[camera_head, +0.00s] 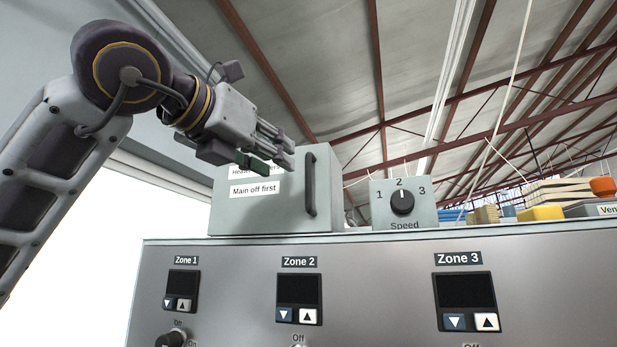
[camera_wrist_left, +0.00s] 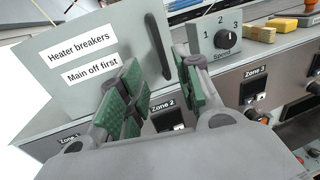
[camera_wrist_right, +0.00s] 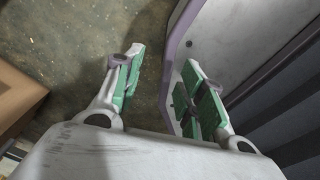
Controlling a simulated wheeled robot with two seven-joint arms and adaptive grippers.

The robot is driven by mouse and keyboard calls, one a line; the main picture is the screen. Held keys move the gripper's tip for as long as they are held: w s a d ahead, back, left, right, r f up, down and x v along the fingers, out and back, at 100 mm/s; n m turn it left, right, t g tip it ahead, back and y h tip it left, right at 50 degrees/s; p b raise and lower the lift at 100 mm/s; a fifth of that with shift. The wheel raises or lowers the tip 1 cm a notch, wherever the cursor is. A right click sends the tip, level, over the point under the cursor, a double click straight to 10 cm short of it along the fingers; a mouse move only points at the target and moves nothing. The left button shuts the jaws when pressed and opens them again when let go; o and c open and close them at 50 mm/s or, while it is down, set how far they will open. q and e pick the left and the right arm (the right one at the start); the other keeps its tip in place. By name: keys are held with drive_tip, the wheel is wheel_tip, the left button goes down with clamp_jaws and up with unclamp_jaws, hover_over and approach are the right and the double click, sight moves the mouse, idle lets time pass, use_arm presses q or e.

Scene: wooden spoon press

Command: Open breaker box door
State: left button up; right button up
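The breaker box (camera_head: 235,212) is a grey box on top of the control panel, with labels reading "Heater breakers" and "Main off first". Its door looks shut. A dark vertical handle (camera_head: 310,184) is on the door's right side; it also shows in the left wrist view (camera_wrist_left: 158,47). My left gripper (camera_head: 277,152) is in front of the door's upper part, left of the handle in the head view. In the left wrist view its green-padded fingers are apart, with the handle seen beyond and between them, not gripped. My right gripper (camera_wrist_right: 160,85) is open and empty, low over the floor.
A speed dial box (camera_head: 404,204) stands right of the breaker box. The panel front (camera_head: 375,270) carries zone displays and knobs. Wooden pieces and a yellow block (camera_head: 541,213) lie at the right. A pale panel with a purple edge (camera_wrist_right: 235,40) is beside my right gripper.

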sight(307, 177)
use_arm(q)
drive_tip(key=p+x, duration=0.3)
drive_tip(key=x, duration=0.9)
drive_tip(key=shift+w+d, duration=0.1)
drive_tip(key=shift+w, duration=0.1)
use_arm(e)
drive_tip(key=shift+s+a+r, duration=0.1)
drive_tip(key=shift+a+r, duration=0.15)
drive_tip(key=shift+r, duration=0.35)
drive_tip(key=shift+s+a+r, duration=0.1)
drive_tip(key=shift+a+r, duration=0.15)
drive_tip(key=shift+r, duration=0.35)
drive_tip(key=shift+a+r, duration=0.25)
drive_tip(key=shift+r, duration=0.35)
use_arm(q)
drive_tip(key=c, duration=0.7)
clamp_jaws()
use_arm(e)
drive_tip(key=shift+a, duration=0.6)
